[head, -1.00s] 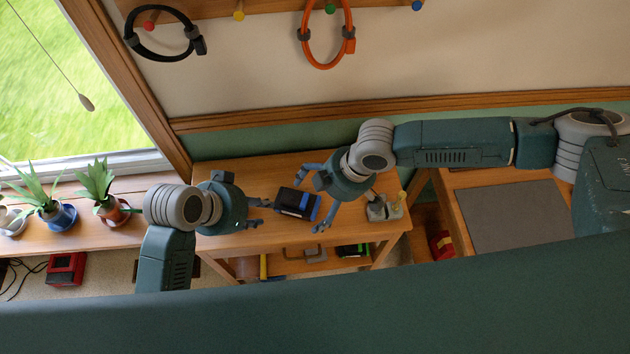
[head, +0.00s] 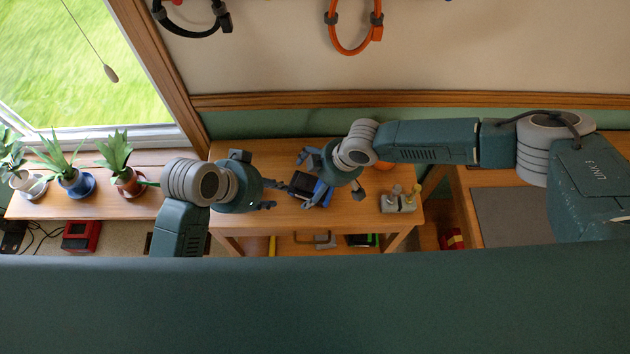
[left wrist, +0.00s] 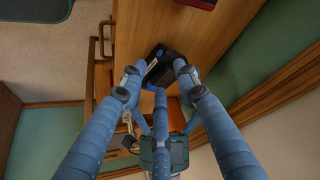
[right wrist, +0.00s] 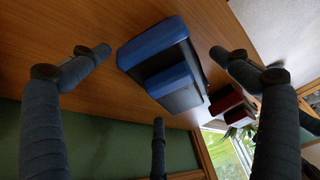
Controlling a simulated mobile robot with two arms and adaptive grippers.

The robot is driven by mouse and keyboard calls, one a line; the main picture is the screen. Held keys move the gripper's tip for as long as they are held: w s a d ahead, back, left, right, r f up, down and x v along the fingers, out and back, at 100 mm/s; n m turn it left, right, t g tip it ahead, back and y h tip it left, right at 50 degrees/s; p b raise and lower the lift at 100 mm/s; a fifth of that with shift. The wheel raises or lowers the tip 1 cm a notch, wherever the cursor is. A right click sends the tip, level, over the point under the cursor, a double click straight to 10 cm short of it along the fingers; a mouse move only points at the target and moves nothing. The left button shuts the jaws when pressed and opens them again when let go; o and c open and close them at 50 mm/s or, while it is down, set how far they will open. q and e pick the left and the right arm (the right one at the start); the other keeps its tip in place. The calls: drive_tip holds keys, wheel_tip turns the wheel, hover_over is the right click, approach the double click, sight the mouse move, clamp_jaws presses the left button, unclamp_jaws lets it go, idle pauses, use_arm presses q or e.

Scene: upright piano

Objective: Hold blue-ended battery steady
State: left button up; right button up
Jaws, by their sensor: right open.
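The blue-ended battery (head: 305,183), a dark block with blue parts, lies on the wooden table, partly covered by my right gripper. My right gripper (head: 329,176) is open above it. In the right wrist view the battery (right wrist: 165,65) sits between the spread fingertips (right wrist: 160,52), with gaps on both sides. My left gripper (head: 271,194) is left of the battery, apart from it, with its fingers spread. In the left wrist view the battery (left wrist: 163,65) shows beyond the open fingertips (left wrist: 158,67); contact cannot be told there.
A small grey stand with knobs (head: 398,203) is on the table's right. Tools lie on the shelf below. Potted plants (head: 75,180) line the sill at left. A red box (head: 81,236) with cables is at lower left. Dark red things (right wrist: 230,105) show beyond the battery.

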drive_tip(key=shift+f, duration=0.2)
drive_tip(key=shift+c, duration=0.3)
use_arm(q)
drive_tip(key=shift+c, duration=0.3)
use_arm(e)
drive_tip(key=c, duration=1.6)
use_arm(q)
clamp_jaws()
use_arm(e)
drive_tip(key=shift+c, duration=0.2)
